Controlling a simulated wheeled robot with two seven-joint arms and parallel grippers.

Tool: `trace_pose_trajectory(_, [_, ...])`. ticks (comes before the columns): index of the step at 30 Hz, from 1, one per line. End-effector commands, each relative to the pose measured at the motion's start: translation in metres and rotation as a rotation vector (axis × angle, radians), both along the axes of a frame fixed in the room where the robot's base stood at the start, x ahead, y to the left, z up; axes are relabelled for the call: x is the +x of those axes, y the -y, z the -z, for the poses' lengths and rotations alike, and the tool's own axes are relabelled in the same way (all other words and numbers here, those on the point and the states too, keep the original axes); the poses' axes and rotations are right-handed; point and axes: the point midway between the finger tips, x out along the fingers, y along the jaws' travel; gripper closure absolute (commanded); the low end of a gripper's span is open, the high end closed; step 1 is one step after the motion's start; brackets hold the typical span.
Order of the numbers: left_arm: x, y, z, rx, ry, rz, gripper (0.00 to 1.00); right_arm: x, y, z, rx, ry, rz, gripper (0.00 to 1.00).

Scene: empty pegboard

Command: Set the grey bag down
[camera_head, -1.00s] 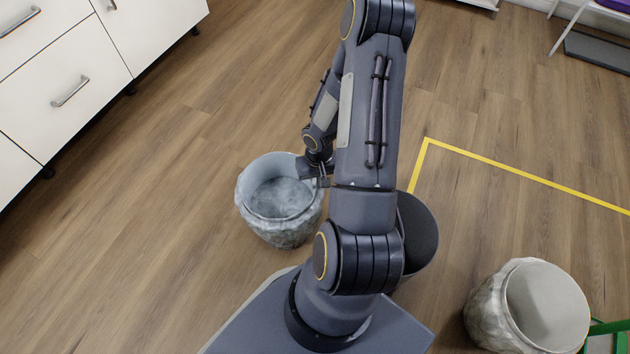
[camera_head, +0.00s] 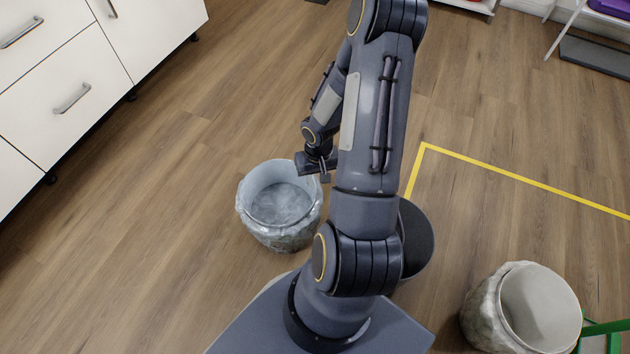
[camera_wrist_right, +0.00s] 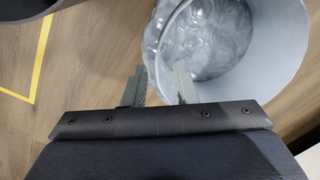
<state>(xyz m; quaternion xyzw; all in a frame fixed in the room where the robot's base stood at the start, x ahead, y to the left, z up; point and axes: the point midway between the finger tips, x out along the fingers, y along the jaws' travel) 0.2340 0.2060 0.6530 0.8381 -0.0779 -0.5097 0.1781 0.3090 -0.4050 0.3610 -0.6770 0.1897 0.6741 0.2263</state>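The grey bag (camera_head: 258,222) stands upright and open-topped on the wooden floor, left of my arm. It has a round, pale rim and a crumpled outside, and its hollow inside shows. It also shows in the right wrist view (camera_wrist_right: 281,49), beyond the fingers. My right gripper (camera_head: 323,177) is at the bag's upper right rim in the head view. Its two fingers (camera_wrist_right: 159,86) are spread apart with a gap between them, and they hold nothing that I can see. Whether a finger still touches the rim is unclear. My left gripper is not in view.
Another pale, crumpled open container (camera_head: 487,317) stands at the lower right, beside a green frame (camera_head: 604,328). A dark round container (camera_head: 418,240) is partly hidden behind my arm. White drawers (camera_head: 75,95) stand upper left. Yellow tape (camera_head: 520,178) marks the floor at right.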

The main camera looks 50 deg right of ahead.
Motion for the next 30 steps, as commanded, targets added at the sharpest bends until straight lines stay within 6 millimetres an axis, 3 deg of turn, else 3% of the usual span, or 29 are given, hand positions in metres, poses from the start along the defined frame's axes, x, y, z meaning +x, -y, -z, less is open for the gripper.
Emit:
trace_pose_trajectory(1, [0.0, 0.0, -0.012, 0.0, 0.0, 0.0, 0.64, 0.0, 0.001, -0.019, -0.001, 0.004, 0.001, 0.75])
trace_pose_trajectory(3, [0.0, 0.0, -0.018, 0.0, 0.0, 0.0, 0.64, 0.0, 0.002, -0.033, -0.002, 0.002, 0.001, 0.75])
trace_pose_trajectory(14, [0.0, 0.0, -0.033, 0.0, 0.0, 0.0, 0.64, 0.001, 0.002, -0.075, -0.005, 0.008, -0.006, 0.75])
trace_pose_trajectory(17, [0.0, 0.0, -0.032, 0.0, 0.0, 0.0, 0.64, 0.008, -0.005, -0.103, -0.022, 0.035, -0.027, 0.75])
trace_pose_trajectory(23, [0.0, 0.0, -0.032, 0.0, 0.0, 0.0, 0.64, 0.012, -0.052, -0.2, -0.046, 0.159, -0.114, 0.75])
trace_pose_trajectory(27, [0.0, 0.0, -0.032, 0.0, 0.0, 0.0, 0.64, -0.005, -0.1, -0.258, -0.013, 0.278, -0.194, 0.75])
trace_pose_trajectory(30, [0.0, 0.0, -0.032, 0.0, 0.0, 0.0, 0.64, -0.025, -0.134, -0.288, 0.03, 0.368, -0.259, 0.75])
